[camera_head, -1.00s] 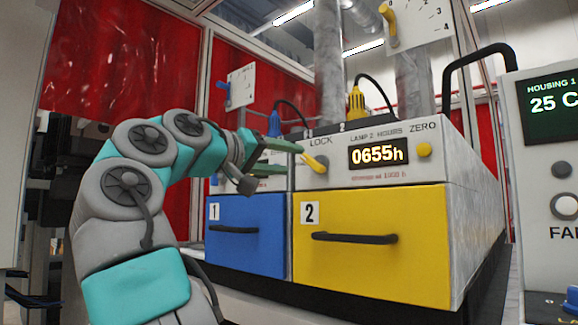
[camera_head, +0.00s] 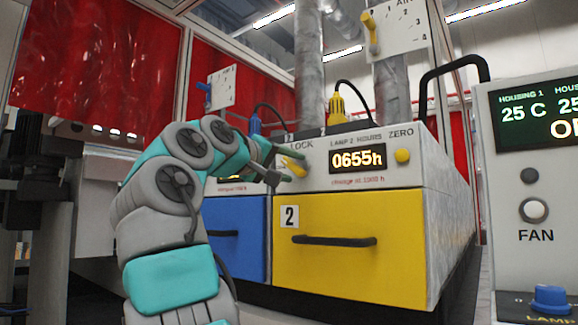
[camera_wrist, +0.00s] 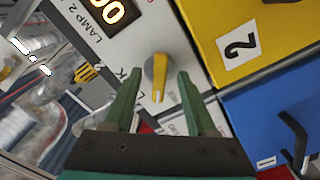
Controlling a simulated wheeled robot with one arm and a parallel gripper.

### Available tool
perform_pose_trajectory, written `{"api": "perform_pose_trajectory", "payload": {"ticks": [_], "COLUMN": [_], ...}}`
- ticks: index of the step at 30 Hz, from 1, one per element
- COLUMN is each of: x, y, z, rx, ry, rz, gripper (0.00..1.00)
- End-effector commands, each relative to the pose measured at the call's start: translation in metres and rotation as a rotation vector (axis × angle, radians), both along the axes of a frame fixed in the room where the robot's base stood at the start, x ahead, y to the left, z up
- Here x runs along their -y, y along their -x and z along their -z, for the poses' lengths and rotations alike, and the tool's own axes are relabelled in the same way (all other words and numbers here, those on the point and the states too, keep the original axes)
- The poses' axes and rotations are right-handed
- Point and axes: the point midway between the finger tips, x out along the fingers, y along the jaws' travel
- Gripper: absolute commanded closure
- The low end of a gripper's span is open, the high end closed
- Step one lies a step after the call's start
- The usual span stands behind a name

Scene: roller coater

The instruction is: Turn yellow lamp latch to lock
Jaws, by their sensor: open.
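The yellow lamp latch (camera_head: 294,166) is a small lever on the white front panel of lamp housing 2, just below the word LOCK (camera_head: 301,145) and left of the hours display. It slants from upper left to lower right. In the wrist view the latch (camera_wrist: 157,75) lies between the green fingertips, its slim end pointing toward the palm. My gripper (camera_head: 284,165) is open at the panel, with its fingers (camera_wrist: 160,88) on either side of the latch. A gap shows on both sides in the wrist view. The head view partly hides the latch behind the fingers.
Below are a yellow drawer (camera_head: 350,255) with a black handle and a blue drawer (camera_head: 240,265). The 0655h display (camera_head: 358,159) and yellow ZERO button (camera_head: 402,156) are to the right. A yellow cable plug (camera_head: 337,108) stands above. A control box (camera_head: 530,190) stands far right.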

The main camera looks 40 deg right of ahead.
Motion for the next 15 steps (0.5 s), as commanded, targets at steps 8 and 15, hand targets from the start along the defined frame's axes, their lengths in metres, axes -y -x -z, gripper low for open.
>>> {"api": "perform_pose_trajectory", "payload": {"ticks": [8, 15], "x": [0.0027, 0.0027], "y": [-0.0013, -0.0012], "z": [-0.0001, -0.0002], "rx": [0.000, 0.000], "ry": [0.001, 0.001], "rz": [0.000, 0.000], "gripper": [0.43, 0.70]}}
